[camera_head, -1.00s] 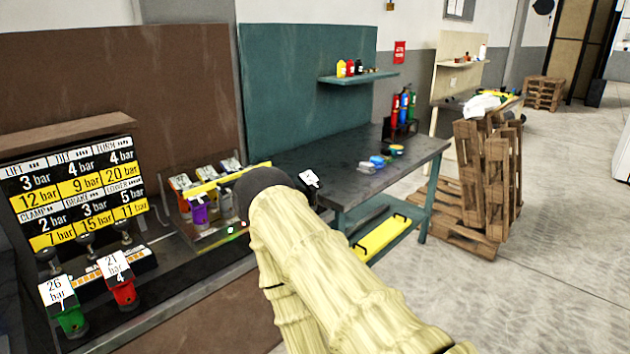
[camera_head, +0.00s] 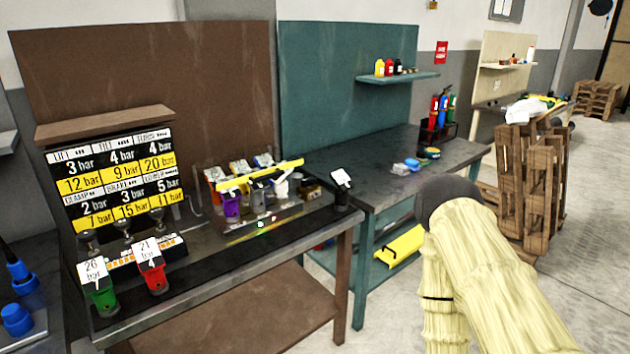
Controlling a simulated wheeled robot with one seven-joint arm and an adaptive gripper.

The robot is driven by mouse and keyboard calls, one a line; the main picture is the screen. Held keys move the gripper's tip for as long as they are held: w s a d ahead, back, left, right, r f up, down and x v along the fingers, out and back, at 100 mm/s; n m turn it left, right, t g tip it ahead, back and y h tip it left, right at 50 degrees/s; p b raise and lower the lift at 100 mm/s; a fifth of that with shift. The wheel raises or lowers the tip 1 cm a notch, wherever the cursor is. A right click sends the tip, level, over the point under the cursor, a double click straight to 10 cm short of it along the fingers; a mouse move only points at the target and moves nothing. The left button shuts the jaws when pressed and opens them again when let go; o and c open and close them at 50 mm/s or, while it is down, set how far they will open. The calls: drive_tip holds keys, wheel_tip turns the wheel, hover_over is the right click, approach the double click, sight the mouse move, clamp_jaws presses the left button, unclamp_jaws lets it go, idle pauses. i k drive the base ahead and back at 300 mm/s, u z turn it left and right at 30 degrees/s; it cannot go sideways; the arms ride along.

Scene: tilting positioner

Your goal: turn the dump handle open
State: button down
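On the brown bench (camera_head: 215,285), a sign board (camera_head: 118,180) with bar values in black, white and yellow stands at the left. In front of it is a row of several dark knobbed levers (camera_head: 124,228). To its right is a low station with a yellow bar (camera_head: 260,175), coloured cups and a white piece (camera_head: 282,188). I cannot tell which part is the dump handle or whether it is open. My arm, in a cream sleeve with a dark rounded joint, is at the lower right, apart from the bench. My gripper is outside the picture.
A green tagged block (camera_head: 102,296), a red one (camera_head: 153,277) and a black one (camera_head: 341,194) stand on the brown bench. A teal bench (camera_head: 400,155) adjoins at right, with a yellow case (camera_head: 400,246) below. Pallets (camera_head: 530,185) stand beyond; bare floor is at right.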

sight(308, 182)
drive_tip(key=u, duration=0.4)
drive_tip(key=k, duration=0.25)
drive_tip(key=z, duration=1.15)
drive_tip(key=i, duration=0.8)
drive_tip(key=u, duration=0.6)
drive_tip(key=i, duration=0.75)
drive_tip(key=u, duration=0.7)
